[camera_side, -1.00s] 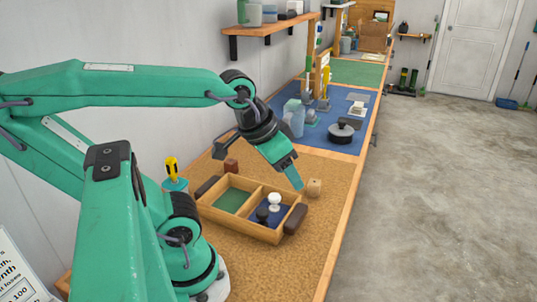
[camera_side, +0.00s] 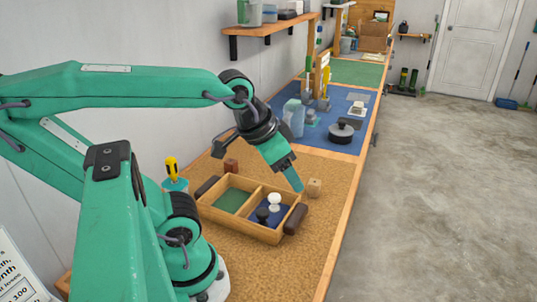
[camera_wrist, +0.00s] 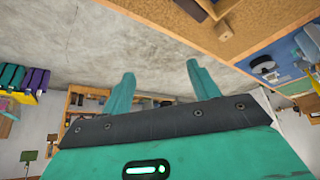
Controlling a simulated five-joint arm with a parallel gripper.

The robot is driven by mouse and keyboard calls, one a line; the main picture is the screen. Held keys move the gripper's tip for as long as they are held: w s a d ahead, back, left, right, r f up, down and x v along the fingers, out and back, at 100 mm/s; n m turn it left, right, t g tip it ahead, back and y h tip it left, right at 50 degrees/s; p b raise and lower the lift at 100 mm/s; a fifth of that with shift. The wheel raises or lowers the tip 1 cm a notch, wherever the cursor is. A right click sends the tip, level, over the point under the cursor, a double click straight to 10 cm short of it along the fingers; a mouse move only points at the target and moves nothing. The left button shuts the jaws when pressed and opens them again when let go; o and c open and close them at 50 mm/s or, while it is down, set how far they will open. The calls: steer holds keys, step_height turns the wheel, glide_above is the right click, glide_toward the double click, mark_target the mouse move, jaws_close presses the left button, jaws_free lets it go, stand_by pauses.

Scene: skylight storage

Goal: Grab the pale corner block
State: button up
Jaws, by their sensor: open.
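The pale wooden block (camera_side: 314,187) sits on the cork-coloured worktop, just right of the divided wooden tray (camera_side: 228,222). My gripper (camera_side: 297,186) points down and to the right in the side view, close to the block's left side in the picture. Whether it is level with the block or above it I cannot tell. In the wrist view my gripper (camera_wrist: 159,76) has its two green fingers spread apart with nothing between them. A small light brown block (camera_wrist: 224,32) shows there at the upper right, outside the fingers.
The tray has a green-lined and a blue-lined compartment. A white knobbed piece (camera_side: 274,201) and a black one (camera_side: 262,214) stand in the blue one. A reddish-brown block (camera_side: 231,166) lies behind the tray. The worktop in front is clear.

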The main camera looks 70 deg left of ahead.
steer(key=shift+w, duration=0.15)
steer(key=n+g, duration=0.6)
steer(key=n, duration=0.4)
glide_above(314, 182)
steer(key=f, duration=1.6)
steer(key=shift+d, duration=0.2)
steer(key=shift+w+a+f, duration=0.1)
steer(key=shift+a+f, duration=0.2)
steer(key=shift+f, duration=0.05)
steer(key=shift+f, duration=0.1)
steer(key=shift+f, duration=1.2)
steer(key=shift+f, duration=0.1)
